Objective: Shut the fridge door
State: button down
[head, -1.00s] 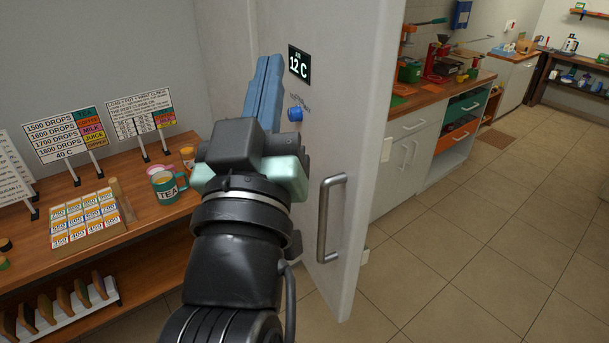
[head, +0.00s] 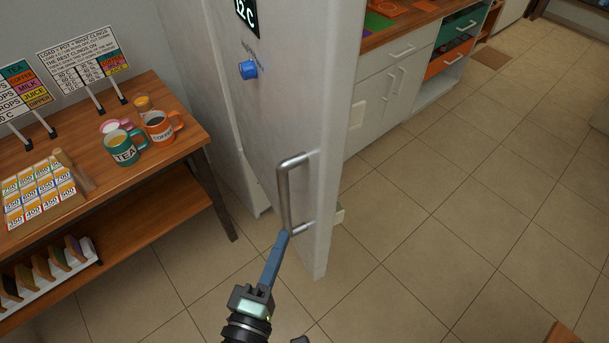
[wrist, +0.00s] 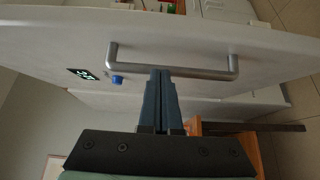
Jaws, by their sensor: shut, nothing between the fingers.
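The white fridge door (head: 260,125) stands open, swung out towards me, with its outer face and free edge in the head view. Its inner face is hidden. A grey metal bar handle (head: 284,190) runs upright near the free edge. My gripper (head: 286,236) is shut and empty, its blue fingers reaching up to the handle's lower end. In the wrist view the fingertips (wrist: 161,72) overlap the handle (wrist: 205,73) between its two mounts. I cannot tell whether they touch it. The door face (wrist: 190,35) fills the top of that view.
A blue knob (head: 248,70) sticks out of the door above the handle. A white counter (head: 385,95) stands behind the door to the right.

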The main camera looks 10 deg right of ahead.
aim_at(304, 184)
jog(key=p+x, duration=0.2)
jog(key=x, duration=0.7)
jog(key=shift+w+d+r+p, duration=0.1)
jog(key=shift+r+p, duration=0.05)
jog(key=shift+p, duration=0.15)
